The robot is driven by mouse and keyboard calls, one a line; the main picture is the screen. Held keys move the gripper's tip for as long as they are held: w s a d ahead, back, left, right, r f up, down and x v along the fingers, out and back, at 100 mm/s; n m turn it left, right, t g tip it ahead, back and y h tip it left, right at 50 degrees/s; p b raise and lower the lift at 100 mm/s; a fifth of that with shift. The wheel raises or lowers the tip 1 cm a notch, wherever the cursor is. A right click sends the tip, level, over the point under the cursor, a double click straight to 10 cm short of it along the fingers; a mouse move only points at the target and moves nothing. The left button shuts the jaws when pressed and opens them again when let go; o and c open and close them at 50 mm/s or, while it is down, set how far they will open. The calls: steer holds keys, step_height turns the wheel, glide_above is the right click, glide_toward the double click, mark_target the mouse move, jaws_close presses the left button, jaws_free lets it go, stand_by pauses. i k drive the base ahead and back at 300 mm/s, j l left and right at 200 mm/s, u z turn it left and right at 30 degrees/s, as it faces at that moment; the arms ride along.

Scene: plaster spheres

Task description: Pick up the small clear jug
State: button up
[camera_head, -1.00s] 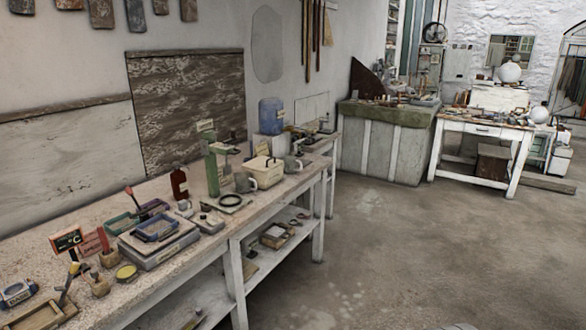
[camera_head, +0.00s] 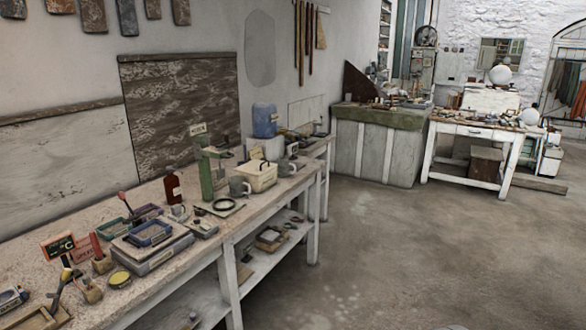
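I cannot pick out a small clear jug for certain. Several small vessels stand on the long workbench (camera_head: 75,222) at left. One is a greyish handled mug or jug (camera_head: 238,188) beside the green stand. Another greyish handled vessel (camera_head: 284,168) is right of the cream box. A smaller pale cup (camera_head: 179,211) stands just below the brown bottle. At this size I cannot tell whether any of them is clear. My gripper is not in view.
The bench also holds a brown bottle (camera_head: 173,187), a green stand (camera_head: 206,180), a cream box (camera_head: 259,176), a blue container (camera_head: 265,120) and a scale with a blue tray (camera_head: 149,234). The concrete floor (camera_head: 390,255) right of the bench is open. A white table (camera_head: 474,131) stands farther back.

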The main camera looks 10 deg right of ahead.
mark_target(284, 164)
steer(key=i+l+u, duration=0.1)
steer(key=i, duration=0.5)
steer(key=i+l+u, duration=0.1)
steer(key=i+l, duration=0.2)
steer(key=i, duration=0.3)
steer(key=i+l, duration=0.3)
steer(key=i, duration=0.25)
steer(key=i+l+u, duration=0.15)
steer(key=i, duration=0.45)
steer(key=i+l+u, duration=0.1)
steer(key=i+l, duration=0.35)
steer(key=i+l+u, duration=0.1)
steer(key=i+l, duration=0.3)
steer(key=i, duration=0.25)
